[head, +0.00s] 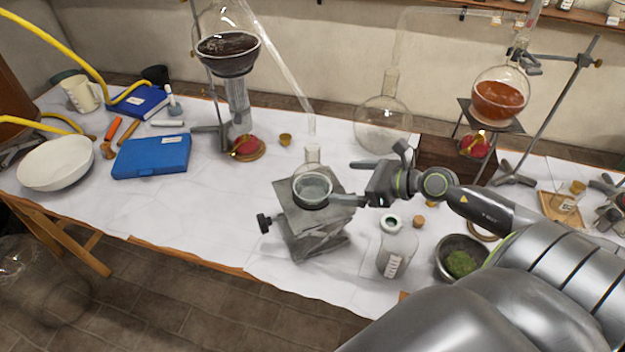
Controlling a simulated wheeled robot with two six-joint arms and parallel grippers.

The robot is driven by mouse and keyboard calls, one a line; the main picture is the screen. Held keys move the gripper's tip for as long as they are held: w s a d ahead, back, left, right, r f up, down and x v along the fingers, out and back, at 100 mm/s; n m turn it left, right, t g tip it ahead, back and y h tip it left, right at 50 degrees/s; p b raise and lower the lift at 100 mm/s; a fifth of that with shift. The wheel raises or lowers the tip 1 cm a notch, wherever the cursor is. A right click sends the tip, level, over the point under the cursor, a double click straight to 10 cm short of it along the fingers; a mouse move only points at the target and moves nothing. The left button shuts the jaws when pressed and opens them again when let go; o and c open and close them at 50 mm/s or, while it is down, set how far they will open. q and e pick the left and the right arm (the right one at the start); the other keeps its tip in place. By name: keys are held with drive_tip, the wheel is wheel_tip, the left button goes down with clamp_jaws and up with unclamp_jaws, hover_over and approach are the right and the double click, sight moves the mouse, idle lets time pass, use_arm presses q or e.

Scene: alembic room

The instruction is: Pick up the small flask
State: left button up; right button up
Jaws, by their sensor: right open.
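A small clear glass flask (312,188) with a short neck stands on the square top of a grey lab jack (334,215) near the middle of the table. It holds a little pale liquid. My right gripper (343,182) reaches in from the right with its fingers pointing left. Its jaws are open and empty. The nearer finger reaches close to the flask's right side, and the farther finger is behind and to the right. I cannot tell whether the nearer finger touches the glass. My left gripper is not in view.
A large empty round flask (383,130) stands behind my right gripper. A glass tube slants down toward the small flask from the left apparatus (229,50).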

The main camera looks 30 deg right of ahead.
sight(329, 180)
drive_tip(key=p+x, duration=0.1)
drive_tip(key=x, duration=0.3)
drive_tip(key=shift+w+a+f, duration=0.1)
drive_tip(key=shift+w+a, duration=0.15)
drive_tip(key=shift+w, duration=0.05)
drive_tip(key=shift+w+a+f, duration=0.2)
drive_tip(key=shift+w+f, duration=0.05)
drive_tip(key=shift+w, duration=0.1)
drive_tip(key=shift+w+a+f+p, duration=0.2)
drive_tip(key=shift+w+p, duration=0.1)
drive_tip(key=shift+p, duration=0.2)
drive_tip(key=p+x, duration=0.1)
drive_tip(key=x, duration=0.2)
drive_tip(key=shift+f, duration=0.15)
drive_tip(key=shift+w+a+f, duration=0.35)
drive_tip(key=shift+w, duration=0.15)
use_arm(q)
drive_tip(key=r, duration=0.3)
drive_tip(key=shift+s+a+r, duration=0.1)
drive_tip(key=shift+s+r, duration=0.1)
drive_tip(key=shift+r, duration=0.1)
use_arm(e)
drive_tip(key=c, duration=0.9)
drive_tip(key=shift+r, duration=0.2)
